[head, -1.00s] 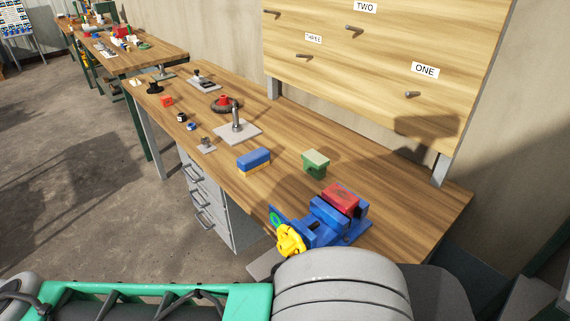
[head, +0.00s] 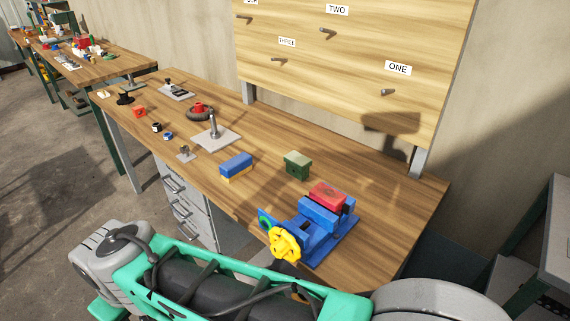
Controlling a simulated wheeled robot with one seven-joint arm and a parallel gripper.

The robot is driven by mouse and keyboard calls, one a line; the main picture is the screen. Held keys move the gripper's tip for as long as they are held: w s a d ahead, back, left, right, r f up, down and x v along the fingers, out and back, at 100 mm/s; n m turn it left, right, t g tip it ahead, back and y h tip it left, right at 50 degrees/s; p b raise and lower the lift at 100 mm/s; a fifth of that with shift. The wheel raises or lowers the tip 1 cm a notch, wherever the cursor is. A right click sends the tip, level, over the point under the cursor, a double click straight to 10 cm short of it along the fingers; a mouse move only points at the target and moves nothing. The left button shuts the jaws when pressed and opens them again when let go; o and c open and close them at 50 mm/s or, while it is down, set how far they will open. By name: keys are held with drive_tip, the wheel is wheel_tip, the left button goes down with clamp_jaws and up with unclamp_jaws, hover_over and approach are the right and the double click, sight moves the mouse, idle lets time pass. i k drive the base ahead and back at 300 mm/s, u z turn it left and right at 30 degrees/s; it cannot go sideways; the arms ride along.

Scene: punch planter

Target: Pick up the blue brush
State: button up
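The blue brush (head: 236,162) lies on the wooden workbench (head: 345,165) in the head view, left of the blue vise. It is a small block with a blue top and a yellowish lower part. It stands apart from the things around it. My green and grey arm crosses the bottom of the view, in front of the bench. My gripper is not in view, so its state and its distance from the brush do not show.
A blue vise (head: 318,240) with a yellow handwheel (head: 285,244) holds a red block (head: 328,194). A green block (head: 297,164) lies behind it. A grey plate with a post (head: 214,136) stands left of the brush. A pegboard (head: 350,65) rises behind.

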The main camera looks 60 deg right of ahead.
sight(234, 167)
drive_tip(key=z, duration=0.2)
drive_tip(key=i, duration=1)
